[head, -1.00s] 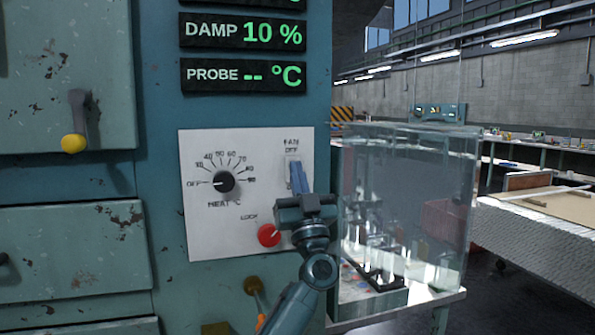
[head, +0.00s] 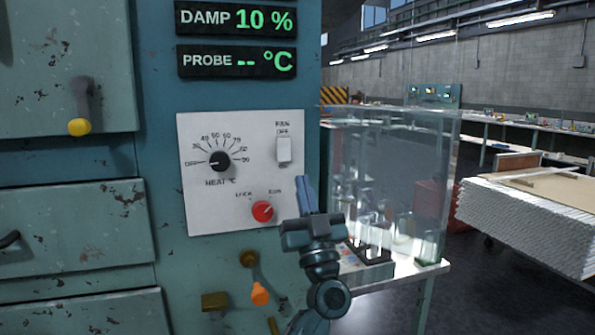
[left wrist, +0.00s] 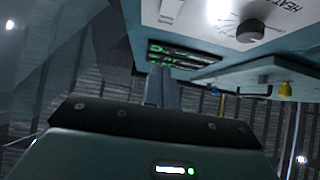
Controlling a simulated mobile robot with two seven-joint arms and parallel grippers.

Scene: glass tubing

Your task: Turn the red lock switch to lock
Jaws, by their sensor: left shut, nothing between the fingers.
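The red lock switch (head: 262,211) is a round knob low on the white control panel (head: 210,210), with the LOCK label at its upper left and the RUN label at its upper right. Its exact setting is too small to tell. My left gripper (head: 307,193) is shut and empty, to the right of the red switch near the panel's right edge, apart from the switch. The left wrist view shows its closed fingers (left wrist: 161,85), with the red switch out of sight there. My right gripper is in neither view.
On the panel are the black heat knob (head: 220,161) and the white fan switch (head: 284,149). A clear glass case (head: 400,180) stands on a bench to the right.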

